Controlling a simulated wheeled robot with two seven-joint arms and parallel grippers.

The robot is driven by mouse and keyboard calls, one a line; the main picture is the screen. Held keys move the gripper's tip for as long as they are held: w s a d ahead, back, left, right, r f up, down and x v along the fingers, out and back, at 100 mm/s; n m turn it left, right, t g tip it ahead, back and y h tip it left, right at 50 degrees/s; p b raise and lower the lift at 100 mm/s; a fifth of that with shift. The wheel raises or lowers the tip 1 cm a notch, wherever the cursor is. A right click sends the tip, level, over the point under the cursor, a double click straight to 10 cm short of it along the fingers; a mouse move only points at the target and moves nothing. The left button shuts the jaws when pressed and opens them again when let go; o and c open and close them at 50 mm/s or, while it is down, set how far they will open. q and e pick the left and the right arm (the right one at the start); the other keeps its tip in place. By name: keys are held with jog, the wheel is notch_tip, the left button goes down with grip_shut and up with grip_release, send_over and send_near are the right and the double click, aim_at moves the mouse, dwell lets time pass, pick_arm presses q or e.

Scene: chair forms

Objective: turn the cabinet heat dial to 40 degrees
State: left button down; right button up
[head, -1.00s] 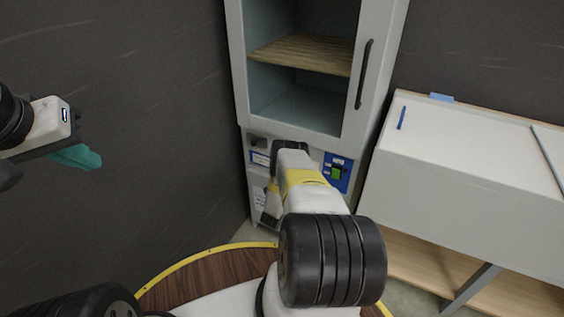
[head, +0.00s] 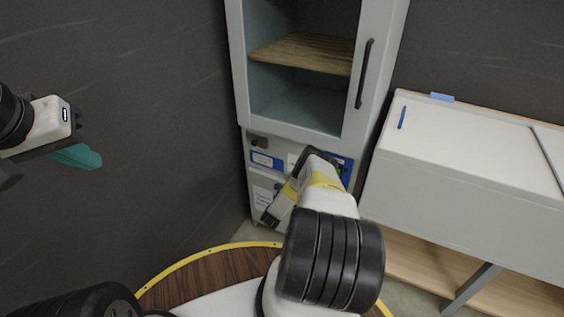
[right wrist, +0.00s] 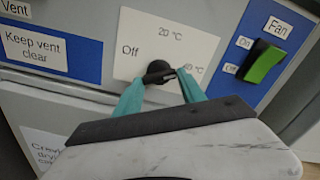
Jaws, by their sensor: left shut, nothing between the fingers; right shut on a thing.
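The black heat dial (right wrist: 159,71) sits on a white plate (right wrist: 140,38) marked "Off", "20 °C" and, at right, a partly covered "°C" label. My right gripper (right wrist: 157,82) has its teal fingers closed on either side of the dial. Which mark the dial points to is hard to tell. In the head view, the arm hides the dial on the front of the grey cabinet (head: 244,75). My left gripper (head: 78,156) is shut and empty, in the air at the far left, away from the cabinet.
A green fan switch (right wrist: 262,62) is right of the dial, and a "Keep vent clear" label (right wrist: 33,50) is left. Above is the cabinet door with its black handle (head: 364,74). A white-topped bench (head: 465,140) stands at right; a dark wall at left.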

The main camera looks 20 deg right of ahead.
jog(key=shift+f+m, duration=0.1)
jog(key=shift+m, duration=0.7)
jog(key=shift+a, duration=0.1)
jog(key=o, duration=1.4)
jog(key=shift+c, duration=0.2)
jog(key=v, duration=0.7)
jog(key=shift+s+a, duration=0.25)
jog(key=shift+s, duration=0.05)
jog(key=shift+a, duration=0.1)
